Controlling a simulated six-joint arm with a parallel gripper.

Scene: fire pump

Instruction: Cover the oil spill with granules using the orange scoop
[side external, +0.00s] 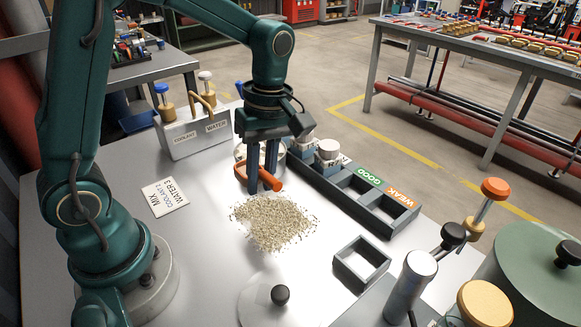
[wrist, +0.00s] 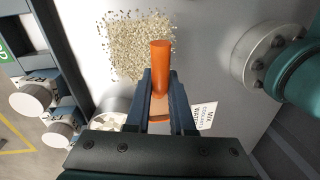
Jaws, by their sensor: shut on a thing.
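My gripper (side external: 262,188) is shut on the orange scoop (side external: 270,184) just above the tabletop, beside the far left edge of the granules. In the wrist view the orange handle (wrist: 160,58) sticks out between the fingertips (wrist: 160,78), and part of the scoop shows between the fingers. The tan granules (side external: 273,222) lie in a loose, roughly square patch on the grey table. They also show at the top of the wrist view (wrist: 128,42). No dark oil shows around or through the patch. Whether the scoop holds granules cannot be told.
A pale round container (wrist: 110,124) stands close behind my gripper. A dark tray (side external: 345,198) with white-capped jars and GOOD and WEAK labels lies right. A small square frame (side external: 361,263), a clear lid (side external: 262,305), a coolant caddy (side external: 200,132) and a mixing card (side external: 165,197) surround the patch.

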